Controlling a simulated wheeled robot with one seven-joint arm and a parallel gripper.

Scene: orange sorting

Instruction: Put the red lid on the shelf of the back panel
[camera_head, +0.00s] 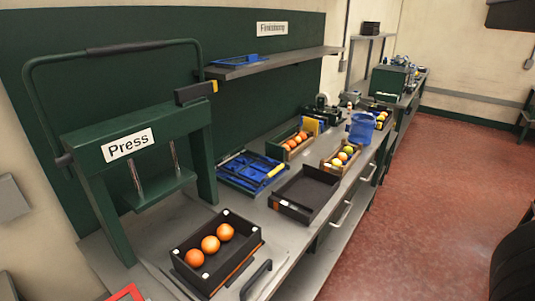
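A red object that looks like a lid (125,293) shows at the bottom left edge of the view, beside the press. Only its corner shows, and the rest is cut off by the frame. The grey shelf (290,59) juts from the dark green back panel (265,95), above the bench. A blue flat piece (238,60) lies on the shelf's left part, and the right part of the shelf is bare. My gripper is not in view.
A green press (130,143) stands at the left, its handle rising near the shelf's left end. A black crate (238,258) with three oranges sits before it. Blue frames (250,170), an empty dark tray (305,193) and fruit crates (293,142) fill the bench. Red floor (440,180) is open at right.

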